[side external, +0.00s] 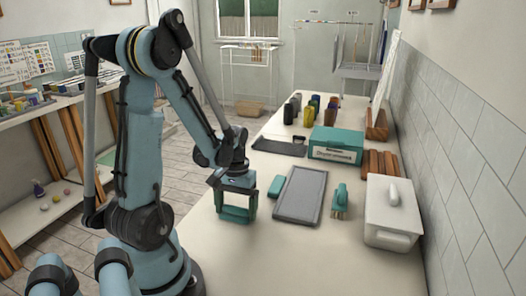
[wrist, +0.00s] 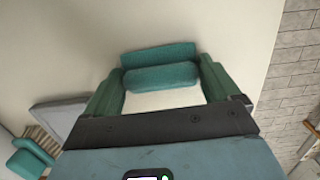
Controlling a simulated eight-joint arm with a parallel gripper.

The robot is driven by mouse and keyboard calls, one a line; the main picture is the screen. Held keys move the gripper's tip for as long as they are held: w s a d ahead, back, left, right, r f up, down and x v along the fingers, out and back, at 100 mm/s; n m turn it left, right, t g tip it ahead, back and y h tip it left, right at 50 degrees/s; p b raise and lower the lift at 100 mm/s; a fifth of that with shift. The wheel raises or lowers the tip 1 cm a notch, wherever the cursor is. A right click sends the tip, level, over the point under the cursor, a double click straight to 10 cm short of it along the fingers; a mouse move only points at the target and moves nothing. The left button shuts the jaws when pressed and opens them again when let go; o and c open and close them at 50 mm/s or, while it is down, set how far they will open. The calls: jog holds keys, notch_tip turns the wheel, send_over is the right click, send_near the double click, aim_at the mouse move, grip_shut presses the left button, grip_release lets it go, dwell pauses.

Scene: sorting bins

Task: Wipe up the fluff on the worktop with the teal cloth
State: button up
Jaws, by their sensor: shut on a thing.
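My gripper (side external: 236,208) is low over the near left part of the pale worktop (side external: 290,254), left of the grey tray. In the wrist view, its two green fingers stand at either side of the folded teal cloth (wrist: 160,77) and are shut on it. The cloth spans the gap between the fingertips. In the side view, the cloth shows as a teal bar at the bottom of the fingers. I cannot tell whether it touches the worktop. I can make out no fluff in either view.
Right of my gripper are a small teal block (side external: 276,186), a grey tray (side external: 300,195), a teal-handled brush (side external: 340,202) and a white lidded box (side external: 392,212). A teal carton (side external: 335,145) and several coloured bottles (side external: 312,108) stand farther back. The worktop's near part is clear.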

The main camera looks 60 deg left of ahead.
jog(key=shift+s+a, duration=0.2)
jog(key=shift+s+a+r, duration=0.15)
jog(key=shift+s+a, duration=0.8)
jog(key=shift+w+d+f, duration=0.25)
jog(key=shift+w+d, duration=0.9)
jog(key=shift+s+a+r, duration=0.1)
jog(key=shift+r, duration=2.95)
